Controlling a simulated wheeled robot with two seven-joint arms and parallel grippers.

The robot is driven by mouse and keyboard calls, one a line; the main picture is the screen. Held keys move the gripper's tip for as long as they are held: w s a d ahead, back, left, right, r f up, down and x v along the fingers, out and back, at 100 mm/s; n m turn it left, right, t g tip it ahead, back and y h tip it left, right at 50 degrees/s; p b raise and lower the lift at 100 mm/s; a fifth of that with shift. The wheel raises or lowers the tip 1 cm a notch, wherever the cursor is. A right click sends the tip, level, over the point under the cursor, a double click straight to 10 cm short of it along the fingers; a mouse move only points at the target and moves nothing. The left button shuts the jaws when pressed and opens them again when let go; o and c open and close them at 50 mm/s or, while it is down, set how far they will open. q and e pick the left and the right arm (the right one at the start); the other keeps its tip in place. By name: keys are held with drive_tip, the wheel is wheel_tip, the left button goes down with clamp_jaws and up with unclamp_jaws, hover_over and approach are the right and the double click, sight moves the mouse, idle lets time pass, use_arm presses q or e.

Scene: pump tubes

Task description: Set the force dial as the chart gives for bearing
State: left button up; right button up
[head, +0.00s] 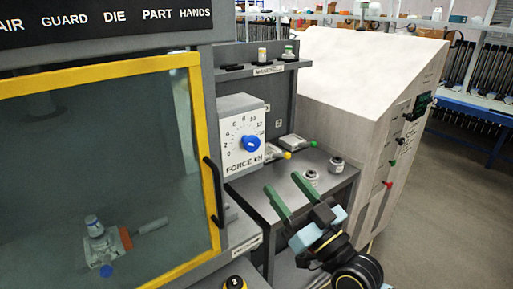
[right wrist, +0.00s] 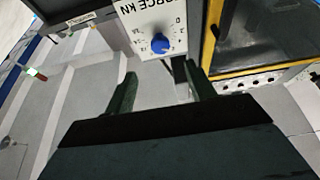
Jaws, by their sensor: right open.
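The force dial (head: 251,143) is a blue knob on a white plate marked FORCE KN, with numbers from 0 up around it. I cannot read its exact setting. It also shows in the right wrist view (right wrist: 160,43), beyond the fingertips. My right gripper (head: 289,194) has green fingers, open and empty, below and to the right of the dial. In the right wrist view the gripper (right wrist: 161,87) has its fingers spread apart, with the knob ahead between them and not touched. My left gripper is not in view. No readable chart for bearing shows.
A yellow-framed guard door (head: 110,70) with a black handle (head: 213,190) stands left of the dial. A pale cabinet (head: 365,75) with buttons stands at the right.

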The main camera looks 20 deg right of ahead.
sight(254, 147)
drive_tip(key=p+x, duration=0.1)
drive_tip(key=x, duration=1)
drive_tip(key=shift+w, duration=0.15)
drive_tip(key=shift+p, duration=0.3)
drive_tip(key=c, duration=1)
